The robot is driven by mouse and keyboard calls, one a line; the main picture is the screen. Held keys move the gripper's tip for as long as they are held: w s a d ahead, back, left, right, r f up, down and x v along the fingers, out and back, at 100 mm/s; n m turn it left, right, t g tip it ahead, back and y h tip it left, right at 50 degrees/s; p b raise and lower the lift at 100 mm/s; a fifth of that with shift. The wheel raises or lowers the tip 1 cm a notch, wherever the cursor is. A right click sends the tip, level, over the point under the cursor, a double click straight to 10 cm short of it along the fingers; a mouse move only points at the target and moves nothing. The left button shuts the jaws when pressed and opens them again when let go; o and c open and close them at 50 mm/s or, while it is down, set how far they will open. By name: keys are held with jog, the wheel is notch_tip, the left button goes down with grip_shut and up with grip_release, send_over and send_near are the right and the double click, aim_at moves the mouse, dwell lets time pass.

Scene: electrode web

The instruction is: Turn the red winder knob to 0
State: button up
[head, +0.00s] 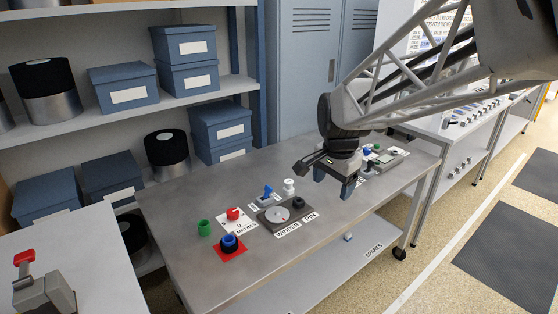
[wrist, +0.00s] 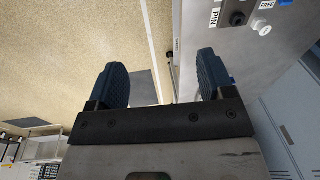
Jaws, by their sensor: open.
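A red knob (head: 234,214) sits on a white plate (head: 248,226) on the steel table. The plate reads "0" and "METRES" below and right of the knob; where the knob points is too small to tell. A grey winder unit (head: 270,222) with a pale round disc stands right of the plate, with labels "WINDER" and "PIN" in front. My gripper (head: 335,186) is open and empty, above the table's right part, well right of the red knob. In the wrist view my gripper (wrist: 164,78) has its two blue fingers apart with nothing between. The red knob is not in the wrist view.
A green cylinder (head: 204,228) and a blue ring-shaped piece (head: 229,243) on a red square (head: 231,252) stand near the red knob. A blue piece (head: 268,192) and white knob (head: 289,185) stand behind the winder. The table's front left is clear.

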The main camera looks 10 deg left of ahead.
jog(key=w+a+f+m, duration=0.2)
jog(key=w+a+f, duration=0.2)
jog(key=w+a, duration=0.3)
jog(key=w+a+f+m, duration=0.35)
jog(key=w+a, duration=0.25)
jog(key=a, duration=0.2)
jog(key=m+g, duration=0.1)
jog(key=m, duration=0.4)
send_over(231, 211)
jog(key=shift+n, duration=0.25)
notch_tip(231, 211, down, 15)
jog(key=shift+r, duration=0.15)
jog(key=shift+s, duration=0.1)
jog(key=shift+f, duration=3.9)
jog(key=c, duration=0.9)
